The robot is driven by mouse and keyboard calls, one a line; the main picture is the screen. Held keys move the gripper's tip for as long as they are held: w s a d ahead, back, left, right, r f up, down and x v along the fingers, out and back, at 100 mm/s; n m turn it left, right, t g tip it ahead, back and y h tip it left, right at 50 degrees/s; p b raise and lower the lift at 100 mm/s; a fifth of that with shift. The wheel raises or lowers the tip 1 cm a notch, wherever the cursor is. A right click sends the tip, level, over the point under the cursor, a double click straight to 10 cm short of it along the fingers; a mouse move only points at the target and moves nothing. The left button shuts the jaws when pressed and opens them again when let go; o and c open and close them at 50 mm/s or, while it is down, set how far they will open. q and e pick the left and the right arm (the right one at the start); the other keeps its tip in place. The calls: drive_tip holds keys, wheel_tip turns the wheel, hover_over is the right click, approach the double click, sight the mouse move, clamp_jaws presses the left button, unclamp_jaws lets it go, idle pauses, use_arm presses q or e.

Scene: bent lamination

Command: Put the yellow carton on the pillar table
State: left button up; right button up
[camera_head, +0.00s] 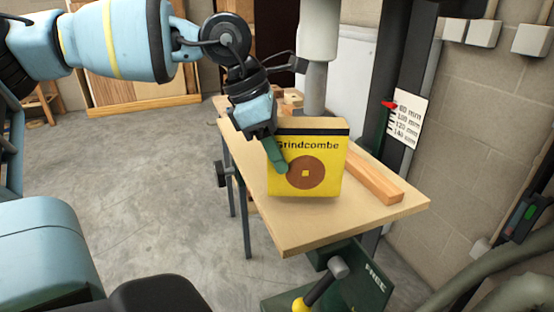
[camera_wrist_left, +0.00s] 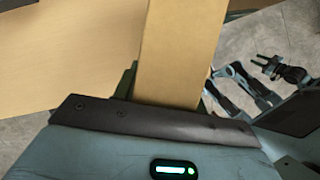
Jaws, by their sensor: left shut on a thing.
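The yellow carton (camera_head: 328,168), marked "Grindcombe" with a brown disc, stands upright over the wooden top of the pillar table (camera_head: 300,230). My left gripper (camera_head: 277,154) is shut on it at its upper left, with a green finger across the front face. The carton's bottom edge looks on or very close to the tabletop; I cannot tell if it touches. In the left wrist view the carton's tan top (camera_wrist_left: 180,50) runs up from the gripper, with the tabletop (camera_wrist_left: 70,60) beside it. What looks like my right gripper (camera_wrist_left: 285,72) shows small at the right; its jaws are unclear.
A wooden strip (camera_head: 374,180) lies on the tabletop right of the carton. Small wood blocks (camera_head: 290,98) lie at the back. A dark column with a depth scale (camera_head: 405,118) rises behind the table's right side. The front of the tabletop is clear.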

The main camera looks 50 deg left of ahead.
use_arm(q)
drive_tip(key=shift+f, duration=1.25)
drive_tip(key=shift+f, duration=0.15)
drive_tip(key=shift+f, duration=0.1)
drive_tip(key=o, duration=1.1)
drive_tip(key=shift+o, duration=0.2)
drive_tip(key=shift+r, duration=0.4)
drive_tip(key=v, duration=1.1)
drive_tip(key=shift+s+r+p, duration=0.2)
drive_tip(key=shift+r+p, duration=0.1)
drive_tip(key=shift+p, duration=0.1)
drive_tip(key=shift+a, duration=0.1)
